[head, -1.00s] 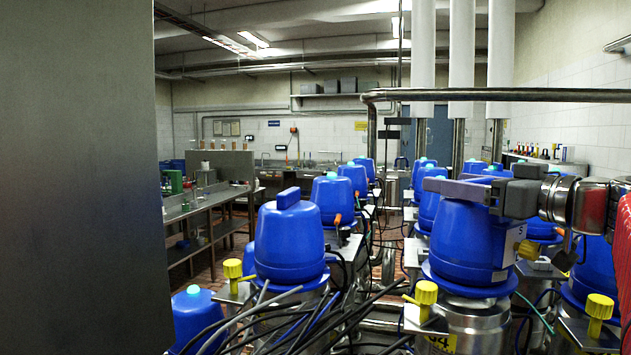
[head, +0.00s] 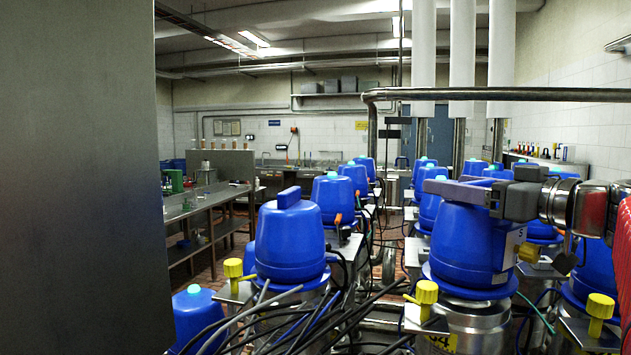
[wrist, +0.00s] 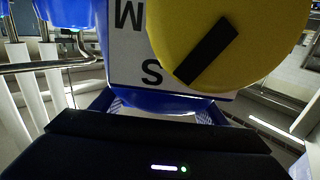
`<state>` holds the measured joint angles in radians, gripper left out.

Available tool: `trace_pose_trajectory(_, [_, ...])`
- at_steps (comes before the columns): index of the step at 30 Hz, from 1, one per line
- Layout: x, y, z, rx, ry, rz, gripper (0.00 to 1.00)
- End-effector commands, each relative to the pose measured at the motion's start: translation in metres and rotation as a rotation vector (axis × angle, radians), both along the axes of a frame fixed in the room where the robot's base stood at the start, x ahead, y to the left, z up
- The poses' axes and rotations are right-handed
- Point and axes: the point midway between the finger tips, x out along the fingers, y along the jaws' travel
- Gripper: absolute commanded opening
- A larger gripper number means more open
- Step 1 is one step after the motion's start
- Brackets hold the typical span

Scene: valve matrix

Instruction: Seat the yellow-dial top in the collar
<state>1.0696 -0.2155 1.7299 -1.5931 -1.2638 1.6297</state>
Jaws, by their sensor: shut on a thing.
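My gripper (head: 480,192) is shut on the blue top (head: 466,240), holding it near its upper end from the right. The top stands roughly upright over a blue collar (head: 431,274) on a silver valve body (head: 478,322). Its lower edge is at or just above the collar; I cannot tell whether it is fully down. The yellow dial (head: 528,252) is on the top's right side. In the wrist view the yellow dial (wrist: 262,45) with a black bar is close up, beside a white label (wrist: 126,58) on the blue top (wrist: 160,103).
Another blue-topped valve (head: 290,240) stands to the left, with black cables (head: 290,325) in front. Yellow knobs (head: 427,292) and (head: 600,306) flank the valve body. More blue tops stand behind. A grey panel (head: 80,180) blocks the far left.

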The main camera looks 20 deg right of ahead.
Motion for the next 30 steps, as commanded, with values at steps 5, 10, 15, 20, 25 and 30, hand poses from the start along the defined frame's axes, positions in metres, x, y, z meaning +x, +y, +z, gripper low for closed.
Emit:
trace_pose_trajectory(5, [0.0, 0.0, -0.002, -0.001, -0.002, 0.0, 0.11])
trace_pose_trajectory(10, [0.0, 0.0, -0.005, 0.0, -0.001, 0.0, 0.11])
trace_pose_trajectory(15, [0.0, 0.0, -0.008, 0.0, -0.001, -0.001, 0.11])
trace_pose_trajectory(20, [-0.001, -0.001, -0.011, -0.001, -0.001, -0.001, 0.11])
trace_pose_trajectory(25, [-0.001, -0.001, -0.014, -0.001, -0.001, -0.002, 0.11])
trace_pose_trajectory(30, [-0.001, -0.001, -0.017, 0.0, -0.001, -0.002, 0.11])
